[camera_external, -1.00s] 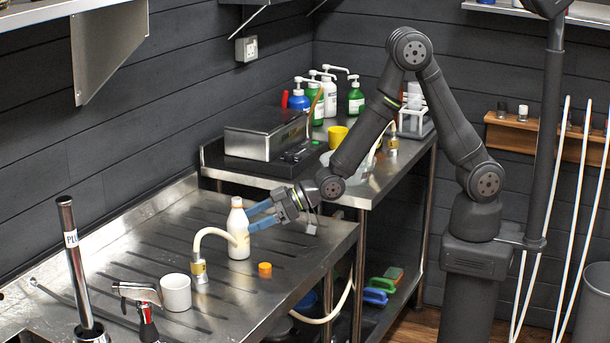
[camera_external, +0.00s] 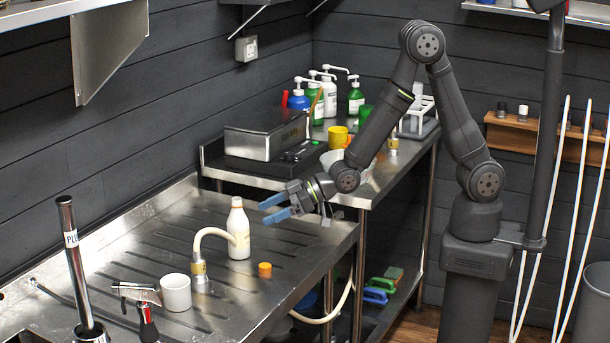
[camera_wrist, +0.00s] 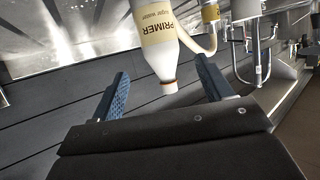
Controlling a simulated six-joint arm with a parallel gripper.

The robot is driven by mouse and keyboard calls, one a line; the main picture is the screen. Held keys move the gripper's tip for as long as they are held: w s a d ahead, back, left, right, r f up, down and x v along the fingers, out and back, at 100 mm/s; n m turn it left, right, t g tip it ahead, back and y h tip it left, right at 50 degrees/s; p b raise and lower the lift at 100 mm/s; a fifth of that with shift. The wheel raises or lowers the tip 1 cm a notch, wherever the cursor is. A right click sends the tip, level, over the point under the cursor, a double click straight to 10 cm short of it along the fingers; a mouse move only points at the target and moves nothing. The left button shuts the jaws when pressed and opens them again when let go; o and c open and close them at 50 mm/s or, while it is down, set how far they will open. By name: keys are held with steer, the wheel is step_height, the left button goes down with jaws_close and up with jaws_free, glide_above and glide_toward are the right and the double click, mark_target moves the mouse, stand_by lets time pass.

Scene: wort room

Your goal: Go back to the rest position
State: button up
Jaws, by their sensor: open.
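My gripper (camera_external: 272,208) is open and empty, with its blue fingers just to the right of a white bottle (camera_external: 238,232). The bottle stands upright on the ribbed steel drainboard, apart from the fingers. In the wrist view the bottle (camera_wrist: 157,40) shows a label reading "PRIMER" and appears beyond and between the two open fingers (camera_wrist: 160,95).
A curved cream hose (camera_external: 203,236) on a brass fitting, an orange cap (camera_external: 265,269) and a white mug (camera_external: 176,292) are near the bottle. A metal box (camera_external: 262,137), a yellow cup (camera_external: 338,137) and several pump bottles stand on the back bench. A tap (camera_external: 138,293) is front left.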

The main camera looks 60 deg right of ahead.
mark_target(228, 226)
steer(key=x, duration=1.1)
steer(key=shift+f, duration=0.15)
steer(key=shift+r, duration=0.9)
steer(key=shift+f, duration=0.1)
